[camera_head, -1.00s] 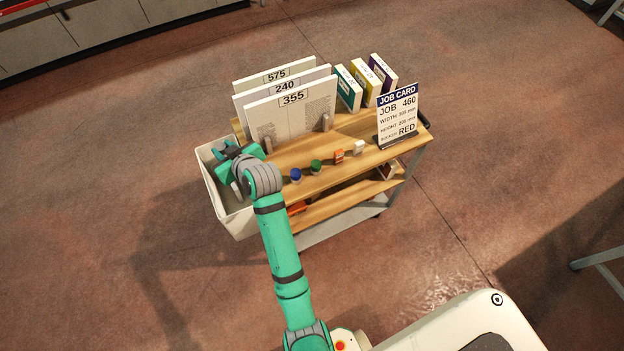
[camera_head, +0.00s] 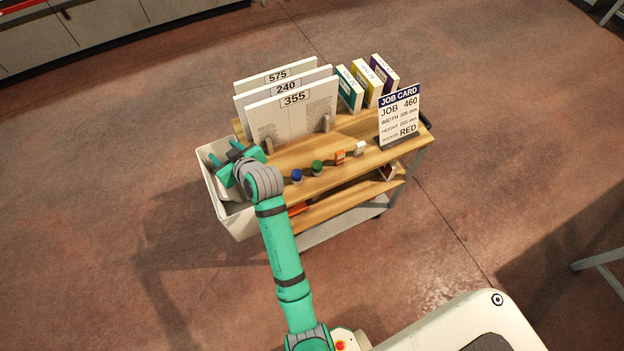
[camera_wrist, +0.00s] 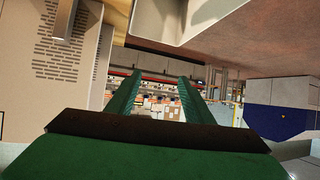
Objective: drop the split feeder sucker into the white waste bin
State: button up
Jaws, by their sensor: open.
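The white waste bin (camera_head: 240,224) hangs at the left end of the cart. My gripper (camera_head: 224,150) is over the bin's mouth, its fingers towards the far side. In the wrist view my gripper (camera_wrist: 158,98) is open with nothing between its two green fingers, and the bin's pale rim (camera_wrist: 172,30) seems to be at the top. I cannot make out the split feeder sucker; my gripper and wrist hide much of the bin's inside. Small blue (camera_head: 297,175), green (camera_head: 317,167), orange (camera_head: 340,157) and white (camera_head: 360,148) pieces stand in a row on the cart top.
The wooden cart top (camera_head: 290,157) carries upright panels numbered 575, 240 and 355 (camera_head: 290,118) beside the bin. Coloured boxes (camera_head: 366,82) and a job card (camera_head: 398,116) reading RED stand to the right. The floor left of the bin is clear.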

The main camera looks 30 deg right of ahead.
jog(key=v, duration=1)
jog(key=shift+s, duration=0.2)
jog(key=s+f+m+t+h, duration=0.1)
jog(key=s+f+h, duration=0.1)
jog(key=s+f, duration=0.45)
jog(key=s+f+m+h, duration=0.1)
jog(key=s+f+m, duration=0.15)
jog(key=s, duration=0.75)
jog(key=s+a+r+t, duration=0.1)
jog(key=s+r, duration=0.1)
jog(key=s, duration=0.8)
jog(key=s+a+r+t, duration=0.1)
jog(key=s+a+r, duration=0.1)
jog(key=s, duration=0.8)
jog(key=shift+s+r+t, duration=0.15)
jog(key=shift+r+t, duration=0.15)
jog(key=shift+r, duration=0.55)
